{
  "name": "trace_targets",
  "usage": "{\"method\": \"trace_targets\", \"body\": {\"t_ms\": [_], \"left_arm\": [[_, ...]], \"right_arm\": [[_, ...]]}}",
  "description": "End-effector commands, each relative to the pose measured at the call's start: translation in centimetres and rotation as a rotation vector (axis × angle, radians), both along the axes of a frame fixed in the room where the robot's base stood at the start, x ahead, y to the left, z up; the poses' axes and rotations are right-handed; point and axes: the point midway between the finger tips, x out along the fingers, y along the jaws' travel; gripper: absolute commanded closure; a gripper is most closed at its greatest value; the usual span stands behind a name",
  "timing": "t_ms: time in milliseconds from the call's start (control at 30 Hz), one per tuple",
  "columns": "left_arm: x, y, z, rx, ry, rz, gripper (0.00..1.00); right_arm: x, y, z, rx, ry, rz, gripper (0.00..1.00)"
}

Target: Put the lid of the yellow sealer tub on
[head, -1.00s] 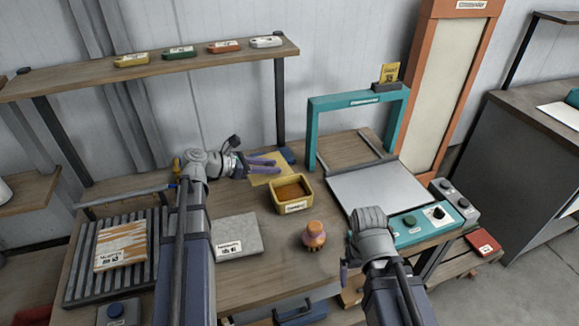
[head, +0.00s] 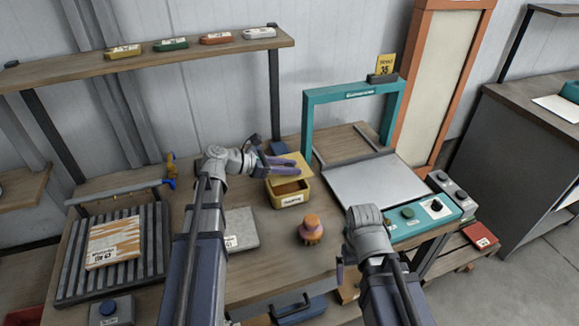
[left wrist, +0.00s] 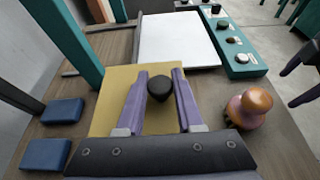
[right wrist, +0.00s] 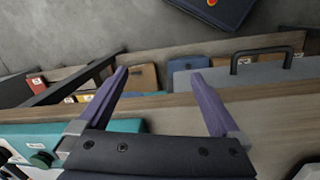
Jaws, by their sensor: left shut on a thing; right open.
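The yellow sealer tub (head: 289,200) stands on the workbench, with its brown inside showing at the front. My left gripper (head: 286,166) is shut on the black knob (left wrist: 160,88) of the yellow lid (head: 303,170). The flat square lid also shows in the left wrist view (left wrist: 112,90). It is over the back part of the tub, set back from the front rim; whether it touches the tub I cannot tell. The tub is hidden in the left wrist view. My right gripper (right wrist: 165,85) is open and empty, near the bench's front edge.
An orange and purple round-topped object (head: 311,229) stands in front of the tub. A teal frame (head: 308,125) and pale plate (head: 375,183) are to the right. A grey slab (head: 241,229) lies to the left. Blue blocks (left wrist: 62,111) are behind the tub.

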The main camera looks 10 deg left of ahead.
Motion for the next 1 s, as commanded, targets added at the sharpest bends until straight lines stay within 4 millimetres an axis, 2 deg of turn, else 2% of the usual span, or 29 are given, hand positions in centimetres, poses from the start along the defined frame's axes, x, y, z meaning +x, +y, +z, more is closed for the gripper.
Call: {"method": "trace_targets", "body": {"t_ms": [33,100,400,1000], "left_arm": [[0.0,0.0,-1.0,0.000,0.000,0.000,1.00],[0.0,0.0,-1.7,0.000,0.000,0.000,1.00],[0.0,0.0,-4.1,0.000,0.000,0.000,1.00],[0.0,0.0,-4.3,0.000,0.000,0.000,1.00]], "right_arm": [[0.0,0.0,-1.0,0.000,0.000,0.000,0.00],[0.0,0.0,-1.7,0.000,0.000,0.000,0.00],[0.0,0.0,-4.1,0.000,0.000,0.000,0.00],[0.0,0.0,-4.3,0.000,0.000,0.000,0.00]]}}
